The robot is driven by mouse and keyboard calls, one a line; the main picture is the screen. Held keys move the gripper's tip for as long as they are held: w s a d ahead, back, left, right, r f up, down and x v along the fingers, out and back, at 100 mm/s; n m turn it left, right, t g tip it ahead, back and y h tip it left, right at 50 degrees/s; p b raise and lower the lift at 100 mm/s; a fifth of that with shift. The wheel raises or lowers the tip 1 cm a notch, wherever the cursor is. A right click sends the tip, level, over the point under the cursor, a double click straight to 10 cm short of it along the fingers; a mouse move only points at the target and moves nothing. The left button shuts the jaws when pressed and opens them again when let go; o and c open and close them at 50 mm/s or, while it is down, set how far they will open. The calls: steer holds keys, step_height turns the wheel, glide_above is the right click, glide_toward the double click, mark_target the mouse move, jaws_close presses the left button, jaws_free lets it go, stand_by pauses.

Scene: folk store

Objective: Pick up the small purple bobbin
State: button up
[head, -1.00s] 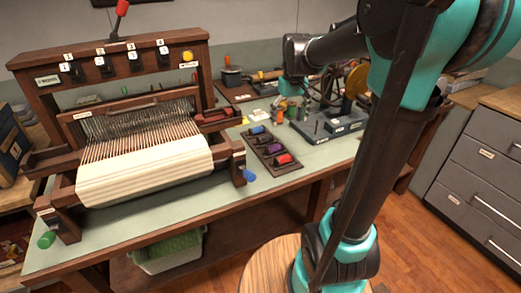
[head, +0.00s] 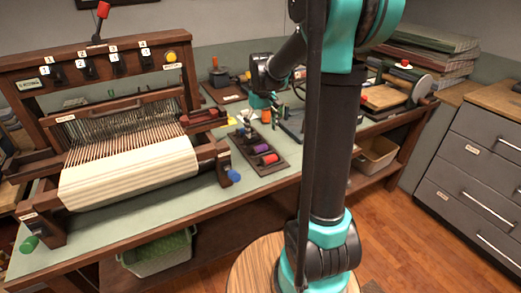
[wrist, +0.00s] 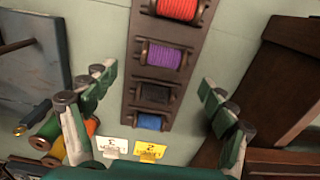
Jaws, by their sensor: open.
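The purple bobbin (head: 262,148) lies on its side in a dark wooden rack (head: 273,167) on the table, beside the red bobbin (head: 269,159). In the wrist view the purple bobbin (wrist: 166,55) sits between the red bobbin (wrist: 177,9) and a dark bobbin (wrist: 155,95). A blue bobbin (wrist: 150,122) fills the slot at the rack's lower end. My gripper (wrist: 157,78) is open and empty above the rack, its fingers spread to either side. The purple bobbin shows a little beyond the fingertips. In the head view my gripper (head: 248,122) hides the rack's far end.
A loom (head: 130,165) with cream cloth stands left of the rack. A dark wooden block (wrist: 290,75) stands at right. The cloth-side strip of tabletop is narrow.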

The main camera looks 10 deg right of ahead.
mark_target(261, 149)
steer(key=shift+s+a+f, duration=0.1)
steer(key=shift+a+f, duration=0.05)
steer(key=shift+f, duration=1.3)
steer(key=shift+s+a+f, duration=0.1)
steer(key=shift+f, duration=1.35)
steer(key=c, duration=1.2)
